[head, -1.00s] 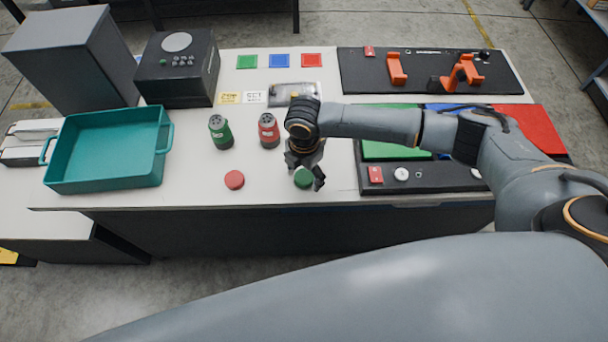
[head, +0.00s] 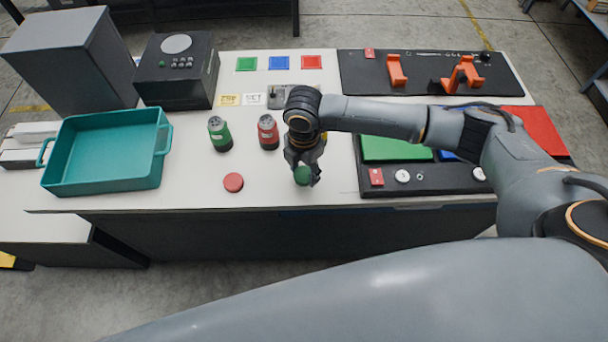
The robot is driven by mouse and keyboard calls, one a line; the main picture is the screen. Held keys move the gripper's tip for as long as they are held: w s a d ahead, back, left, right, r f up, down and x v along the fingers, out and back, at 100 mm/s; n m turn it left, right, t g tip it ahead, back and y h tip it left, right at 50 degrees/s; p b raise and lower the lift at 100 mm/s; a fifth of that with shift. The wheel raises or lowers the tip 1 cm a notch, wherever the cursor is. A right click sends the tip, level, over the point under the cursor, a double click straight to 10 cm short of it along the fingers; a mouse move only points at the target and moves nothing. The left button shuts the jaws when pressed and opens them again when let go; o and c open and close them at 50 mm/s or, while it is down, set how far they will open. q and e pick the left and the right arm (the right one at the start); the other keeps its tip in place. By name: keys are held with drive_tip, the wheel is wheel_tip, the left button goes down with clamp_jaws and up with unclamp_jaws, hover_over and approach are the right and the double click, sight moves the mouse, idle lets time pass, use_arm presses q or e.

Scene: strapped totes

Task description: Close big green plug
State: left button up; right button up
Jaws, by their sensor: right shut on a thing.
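The big green plug (head: 220,134) stands upright on the white table, left of a similar red plug (head: 268,132). A round green cap (head: 302,175) is between the fingers of my right gripper (head: 303,178), near the table's front edge. My right gripper points down and is shut on the green cap; I cannot tell whether the cap is clear of the table. A round red cap (head: 233,182) lies flat on the table to the left of my right gripper. My left gripper is not in view.
A teal tote (head: 107,186) stands on the left, with a black box (head: 177,75) behind it. Black panels with orange holders (head: 397,70) and colored plates (head: 395,149) fill the right side. The table between the plugs and the red cap is clear.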

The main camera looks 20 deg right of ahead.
drive_tip(key=s+a+r+b, duration=0.3)
drive_tip(key=s+a+r, duration=0.1)
drive_tip(key=a+r, duration=0.6)
drive_tip(key=a, duration=0.3)
drive_tip(key=shift+a+r, duration=0.25)
drive_tip(key=shift+r, duration=0.05)
